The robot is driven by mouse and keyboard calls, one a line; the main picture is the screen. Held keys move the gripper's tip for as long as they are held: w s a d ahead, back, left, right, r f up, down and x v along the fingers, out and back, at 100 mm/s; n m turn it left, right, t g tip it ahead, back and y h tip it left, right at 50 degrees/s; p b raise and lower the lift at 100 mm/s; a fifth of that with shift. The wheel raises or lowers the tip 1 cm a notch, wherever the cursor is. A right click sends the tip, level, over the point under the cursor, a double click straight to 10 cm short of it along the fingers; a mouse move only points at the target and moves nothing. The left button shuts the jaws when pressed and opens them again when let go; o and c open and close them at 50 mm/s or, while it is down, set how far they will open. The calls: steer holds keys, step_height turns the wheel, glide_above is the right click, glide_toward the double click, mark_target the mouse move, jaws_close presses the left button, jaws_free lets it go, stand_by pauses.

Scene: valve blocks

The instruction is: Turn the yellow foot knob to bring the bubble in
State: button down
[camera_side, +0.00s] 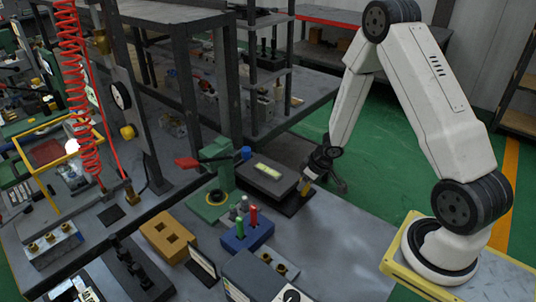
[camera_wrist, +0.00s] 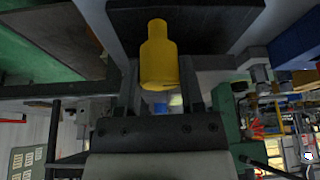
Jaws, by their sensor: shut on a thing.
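The yellow foot knob (camera_wrist: 158,58) is between the two dark fingers of my gripper (camera_wrist: 160,82) in the wrist view. My gripper is shut on it. In the side view my gripper (camera_side: 310,181) is low at the right end of a dark grey block (camera_side: 283,184), and only a small bit of yellow shows beneath it. A pale yellow-green level vial (camera_side: 268,171) lies on top of the block. The bubble in it is too small to make out. A blue knob (camera_side: 246,152) is at the block's far left corner.
A green press with a red handle (camera_side: 187,163) stands just left of the block. A blue holder (camera_side: 247,234) with red and green pegs and a tan block (camera_side: 168,237) are in front. A dark rack frame (camera_side: 235,90) rises behind.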

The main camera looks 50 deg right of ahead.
steer(key=shift+w+n+y, duration=0.1)
steer(key=shift+n+y, duration=0.5)
steer(key=shift+n, duration=1.1)
steer(key=shift+c, duration=1.1)
jaws_free()
steer(key=shift+d+r, duration=0.1)
steer(key=a+v, duration=0.1)
steer(key=v, duration=0.6)
steer(key=shift+d+r, duration=0.35)
